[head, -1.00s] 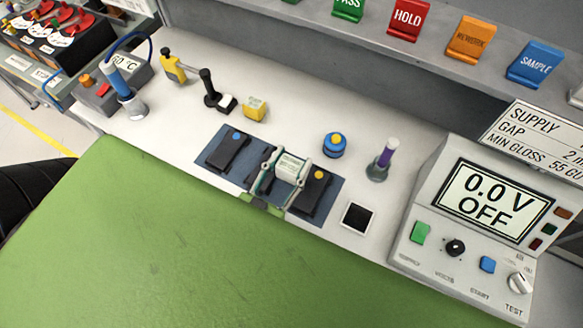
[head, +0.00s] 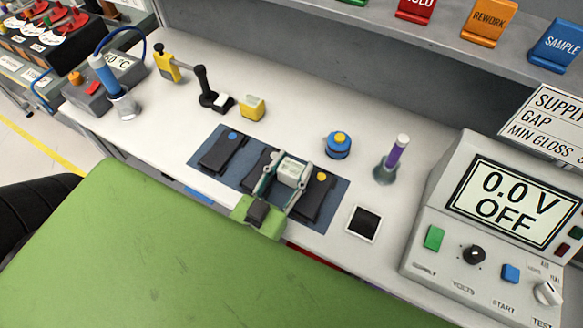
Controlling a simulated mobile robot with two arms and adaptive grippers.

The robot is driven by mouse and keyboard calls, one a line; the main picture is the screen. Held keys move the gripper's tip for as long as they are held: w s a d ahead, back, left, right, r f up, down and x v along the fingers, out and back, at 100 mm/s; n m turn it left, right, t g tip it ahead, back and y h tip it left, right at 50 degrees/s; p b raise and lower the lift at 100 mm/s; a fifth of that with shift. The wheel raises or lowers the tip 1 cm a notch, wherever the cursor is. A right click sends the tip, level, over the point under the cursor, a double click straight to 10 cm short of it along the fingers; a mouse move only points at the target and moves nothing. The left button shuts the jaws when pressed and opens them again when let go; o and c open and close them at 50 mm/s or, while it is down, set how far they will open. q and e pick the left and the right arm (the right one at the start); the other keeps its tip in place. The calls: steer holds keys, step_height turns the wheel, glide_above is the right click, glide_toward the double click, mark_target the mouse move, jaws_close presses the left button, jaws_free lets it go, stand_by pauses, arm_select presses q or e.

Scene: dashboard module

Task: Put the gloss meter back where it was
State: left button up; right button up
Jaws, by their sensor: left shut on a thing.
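A small pale grey block (head: 292,172), seemingly the gloss meter, is between the fingertips of my left gripper (head: 289,175). The gripper is shut on it. They show over the middle and right of a blue mat (head: 336,194). I cannot tell whether the block touches anything below it. Dark flat panels lie on the mat: one with a blue dot (head: 222,153) at left, one with a yellow dot (head: 317,200) at right. A middle one (head: 254,168) is partly hidden by the gripper. My right gripper is not in view.
Behind are a yellow block (head: 252,107) and a black stand (head: 208,92). White bench behind the mat is partly clear.

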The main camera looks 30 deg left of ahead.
arm_select(q)
steer(key=o, duration=0.9)
steer(key=shift+f, duration=0.15)
steer(key=o, duration=0.4)
